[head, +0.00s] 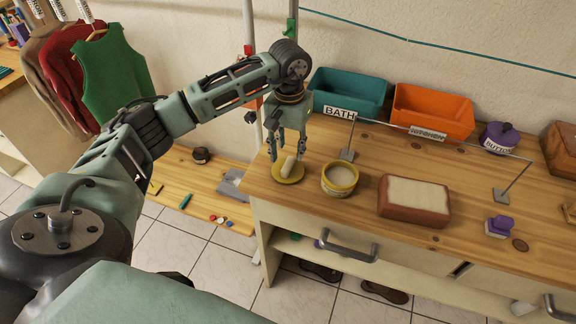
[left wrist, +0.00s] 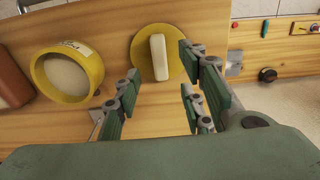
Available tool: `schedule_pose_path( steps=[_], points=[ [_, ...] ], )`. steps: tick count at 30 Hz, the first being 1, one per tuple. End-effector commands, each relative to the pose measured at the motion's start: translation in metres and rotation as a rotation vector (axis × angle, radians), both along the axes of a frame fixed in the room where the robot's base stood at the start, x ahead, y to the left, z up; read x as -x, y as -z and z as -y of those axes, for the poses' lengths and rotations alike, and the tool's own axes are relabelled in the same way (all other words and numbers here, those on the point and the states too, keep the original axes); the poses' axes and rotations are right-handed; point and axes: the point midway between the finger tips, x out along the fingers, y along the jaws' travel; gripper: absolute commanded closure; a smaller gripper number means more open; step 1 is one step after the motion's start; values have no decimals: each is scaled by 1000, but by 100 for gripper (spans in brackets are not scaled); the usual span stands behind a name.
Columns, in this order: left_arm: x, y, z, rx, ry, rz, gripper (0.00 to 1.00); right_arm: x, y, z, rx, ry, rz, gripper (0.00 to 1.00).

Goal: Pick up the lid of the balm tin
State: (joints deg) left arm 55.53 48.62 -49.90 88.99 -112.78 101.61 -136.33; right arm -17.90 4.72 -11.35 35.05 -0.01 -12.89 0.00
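The lid of the balm tin (head: 287,177) is a flat yellow disc with a cream bar-shaped handle. It lies on the wooden worktop near its left front corner, and it also shows in the left wrist view (left wrist: 142,58). The open balm tin (head: 340,188), yellow with pale content, stands just right of the lid. It is at the upper left in the left wrist view (left wrist: 38,80). My left gripper (head: 287,154) points down over the lid, fingers apart and empty. In the left wrist view its fingers (left wrist: 160,75) show either side of the handle line, apart from it. My right gripper is out of view.
A brown block with a cream top (head: 414,200) sits right of the tin. A teal BATH bin (head: 350,90) and an orange bin (head: 432,110) stand behind. A thin wire frame (head: 440,134) spans the worktop. A purple-topped item (head: 499,226) is further right.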

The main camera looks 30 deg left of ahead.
Motion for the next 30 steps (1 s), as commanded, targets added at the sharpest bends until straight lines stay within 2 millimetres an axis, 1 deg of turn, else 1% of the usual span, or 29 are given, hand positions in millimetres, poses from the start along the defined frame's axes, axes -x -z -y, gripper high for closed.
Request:
schedule_pose_path(
  steps=[1, 2, 5, 6, 9, 12, 14, 17, 27, 30],
  points=[
    [2, 4, 0, 0, 0, -5, 62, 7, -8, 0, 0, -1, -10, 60],
    [2, 8, 0, 1, 0, -6, 62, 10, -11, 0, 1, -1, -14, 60],
    [3, 22, -1, 2, 1, -6, 62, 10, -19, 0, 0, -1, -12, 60],
    [3, 29, -1, 3, 0, -4, 62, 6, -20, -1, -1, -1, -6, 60],
    [2, 39, -1, 2, 0, -1, 62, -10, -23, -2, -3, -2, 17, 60],
    [2, 43, -1, 3, 1, 1, 62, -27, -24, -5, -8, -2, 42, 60],
    [2, 43, -1, 3, 1, 2, 62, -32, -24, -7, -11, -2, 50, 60],
    [2, 43, -1, 3, 1, 2, 62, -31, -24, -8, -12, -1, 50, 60],
    [2, 43, -1, 3, 1, 1, 91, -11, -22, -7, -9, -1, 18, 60],
    [2, 43, -1, 2, 0, 0, 100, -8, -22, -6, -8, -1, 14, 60]
  ],
)
